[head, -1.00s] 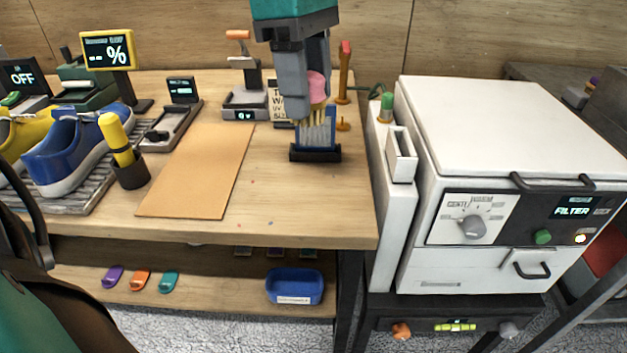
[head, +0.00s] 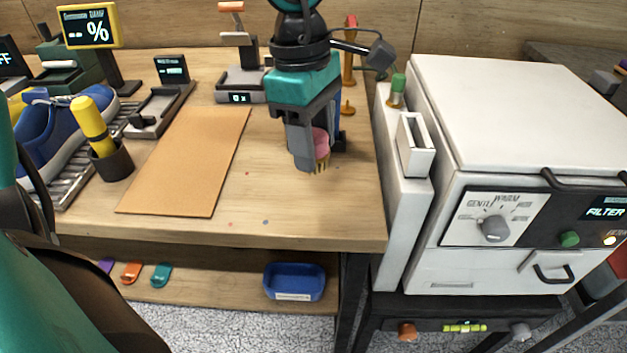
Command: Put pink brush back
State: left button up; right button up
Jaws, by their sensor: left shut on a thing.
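The pink brush (head: 321,142) is held by my left gripper (head: 308,155) over the right part of the wooden table. Its pale bristles point down and a gripper finger hides part of its pink body. The gripper is shut on it. The blue stand with a dark base (head: 341,140) is mostly hidden behind the gripper; only a strip at its right shows. The bristles appear in front of the stand, and I cannot tell whether they touch it or the table. My right gripper is not in view.
A tan mat (head: 190,160) lies left of the gripper. A yellow-handled brush (head: 92,125) stands in a dark cup (head: 112,161), beside a blue sneaker (head: 50,135). A white machine (head: 500,120) stands right of the table. The table front near the gripper is clear.

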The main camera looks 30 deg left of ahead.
pick_arm(q)
jog(key=shift+f+b, duration=0.45)
jog(key=shift+f, duration=2.9)
jog(key=shift+f, duration=0.15)
jog(key=o, duration=0.9)
jog(key=shift+o, duration=0.2)
jog(key=shift+r, duration=0.3)
jog(key=r, duration=0.4)
jog(key=a+r+p, duration=0.1)
jog(key=r, duration=0.2)
jog(key=r+p, duration=0.1)
jog(key=r, duration=0.3)
jog(key=shift+s+a+r, duration=0.1)
jog(key=shift+a+r, duration=0.15)
jog(key=shift+r, duration=0.05)
